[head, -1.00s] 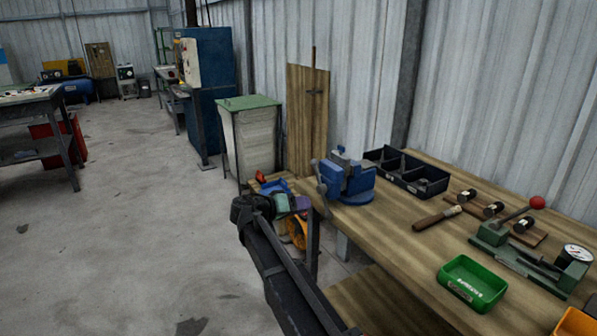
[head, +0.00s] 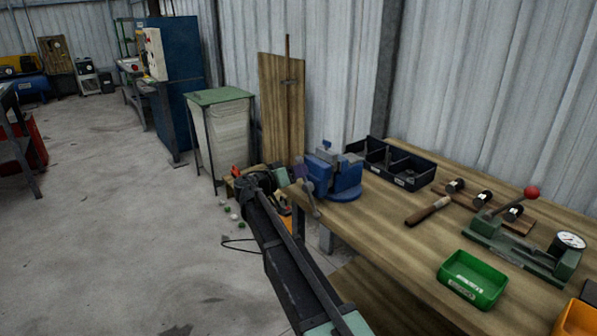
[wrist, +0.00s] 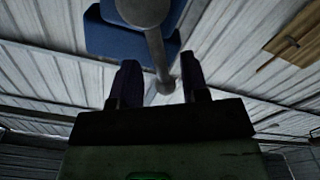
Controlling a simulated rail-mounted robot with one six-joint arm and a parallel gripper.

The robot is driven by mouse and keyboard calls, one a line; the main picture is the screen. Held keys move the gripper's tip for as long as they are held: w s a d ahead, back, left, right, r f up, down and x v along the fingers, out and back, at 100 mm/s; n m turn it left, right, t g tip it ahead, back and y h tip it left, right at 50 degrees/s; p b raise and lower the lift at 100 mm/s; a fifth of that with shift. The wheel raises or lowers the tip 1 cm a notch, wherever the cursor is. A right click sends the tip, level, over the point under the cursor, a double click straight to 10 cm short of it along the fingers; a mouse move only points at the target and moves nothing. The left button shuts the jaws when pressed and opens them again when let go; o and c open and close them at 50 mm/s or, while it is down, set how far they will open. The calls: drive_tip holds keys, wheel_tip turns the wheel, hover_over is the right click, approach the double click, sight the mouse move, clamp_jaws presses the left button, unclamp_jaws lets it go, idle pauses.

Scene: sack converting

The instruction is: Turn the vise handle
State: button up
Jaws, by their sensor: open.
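The blue vise (head: 340,178) stands on the near left corner of the wooden bench. Its grey handle (head: 311,200) hangs steeply down on the vise's left side. In the wrist view the handle (wrist: 158,52) runs from a round hub down to a small ball end, with the blue vise body (wrist: 110,40) behind it. My gripper (wrist: 160,70) is open, with one dark finger on each side of the handle's lower end in that view. Contact is not visible, and I cannot tell the depth between them. In the head view my arm partly hides the area left of the bench.
The bench (head: 385,235) also holds a black divided tray (head: 400,172), a brown-handled tool (head: 428,211), a green bin (head: 472,280) and a green lever press (head: 515,250). A green-topped stand (head: 222,130) is behind.

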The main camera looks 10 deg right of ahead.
drive_tip(key=shift+w+d, duration=0.2)
drive_tip(key=shift+d, duration=0.15)
drive_tip(key=shift+c, duration=0.3)
clamp_jaws()
drive_tip(key=shift+w+d+f, duration=0.1)
